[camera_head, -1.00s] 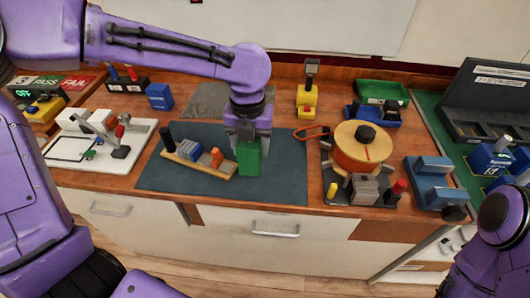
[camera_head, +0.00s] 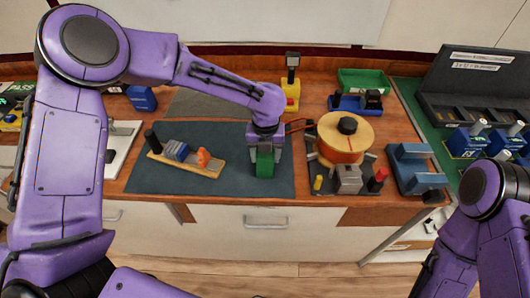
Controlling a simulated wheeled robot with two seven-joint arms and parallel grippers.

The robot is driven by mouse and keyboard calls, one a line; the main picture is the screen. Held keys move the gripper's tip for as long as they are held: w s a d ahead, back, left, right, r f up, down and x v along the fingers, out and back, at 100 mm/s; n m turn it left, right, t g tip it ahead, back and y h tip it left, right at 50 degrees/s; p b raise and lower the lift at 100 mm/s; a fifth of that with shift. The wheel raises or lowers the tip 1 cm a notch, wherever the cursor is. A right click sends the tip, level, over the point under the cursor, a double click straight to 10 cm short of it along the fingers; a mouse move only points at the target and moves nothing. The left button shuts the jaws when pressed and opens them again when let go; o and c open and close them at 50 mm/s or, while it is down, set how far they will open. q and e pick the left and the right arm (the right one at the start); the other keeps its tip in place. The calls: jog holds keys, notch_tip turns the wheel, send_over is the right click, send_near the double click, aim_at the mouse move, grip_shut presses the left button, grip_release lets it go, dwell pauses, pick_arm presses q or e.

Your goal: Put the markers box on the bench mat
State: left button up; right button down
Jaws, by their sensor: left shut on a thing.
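A green box (camera_head: 264,166), which I take for the markers box, is between the fingers of my left gripper (camera_head: 265,151). The gripper comes down from above and is shut on the box, hiding its upper part. The box is upright over the right part of the dark bench mat (camera_head: 225,183). I cannot tell whether its underside touches the mat. No label on the box can be read. My right arm shows at the lower right, but its gripper is not in view.
A wooden tray (camera_head: 207,172) with small items lies on the mat, left of the box. An orange reel (camera_head: 344,140) and a grey block (camera_head: 348,178) stand close to the right. A yellow stand (camera_head: 291,95) is behind. The mat's front strip is clear.

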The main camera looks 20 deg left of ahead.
pick_arm(q)
jog(key=o, duration=1.3)
notch_tip(320, 180, up, 12)
jog(key=shift+r+b, duration=0.15)
jog(key=shift+b, duration=0.4)
